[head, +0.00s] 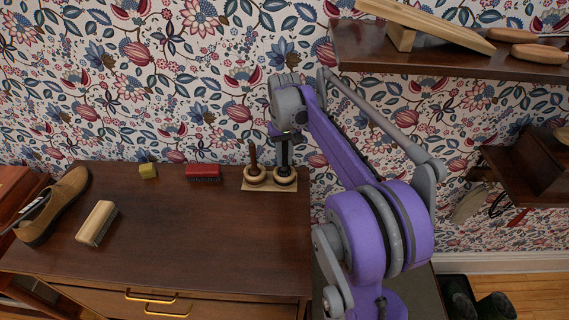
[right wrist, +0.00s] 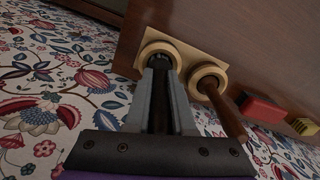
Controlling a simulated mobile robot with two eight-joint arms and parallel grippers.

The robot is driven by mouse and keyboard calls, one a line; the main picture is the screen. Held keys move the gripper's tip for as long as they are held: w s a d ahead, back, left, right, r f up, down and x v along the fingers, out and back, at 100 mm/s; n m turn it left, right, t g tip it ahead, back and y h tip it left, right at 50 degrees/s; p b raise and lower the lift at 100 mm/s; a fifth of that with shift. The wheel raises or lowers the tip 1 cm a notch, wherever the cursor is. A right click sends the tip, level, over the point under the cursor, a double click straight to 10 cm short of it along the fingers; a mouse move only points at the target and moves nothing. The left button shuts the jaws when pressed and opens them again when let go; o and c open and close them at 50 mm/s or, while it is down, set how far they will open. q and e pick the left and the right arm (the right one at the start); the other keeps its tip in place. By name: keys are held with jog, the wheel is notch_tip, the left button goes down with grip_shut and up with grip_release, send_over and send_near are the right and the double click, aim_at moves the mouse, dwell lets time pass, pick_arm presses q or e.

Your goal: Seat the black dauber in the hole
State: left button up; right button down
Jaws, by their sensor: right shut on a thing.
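A pale wooden holder (head: 270,187) with two round wooden rings stands at the back right of the dresser top, against the wall. A brown-handled dauber (head: 253,155) stands in the left ring (head: 255,177). My right gripper (head: 285,163) points down over the right ring (head: 285,178). In the right wrist view the gripper (right wrist: 158,72) is shut on the black dauber (right wrist: 156,62), whose dark end is at that ring (right wrist: 160,48). The fingers hide most of the dauber, so I cannot tell how deep it sits. My left gripper is out of view.
A red brush (head: 203,171) and a yellow block (head: 148,170) lie left of the holder. A wooden brush (head: 98,222) and a brown shoe (head: 55,205) are farther left. The dresser's (head: 205,235) front middle is clear. A wall shelf (head: 430,55) hangs right.

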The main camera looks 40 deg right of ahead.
aim_at(284, 170)
jog(key=shift+f, duration=1.1)
jog(key=shift+f, duration=0.1)
jog(key=c, duration=0.8)
grip_release()
jog(key=shift+o, duration=0.2)
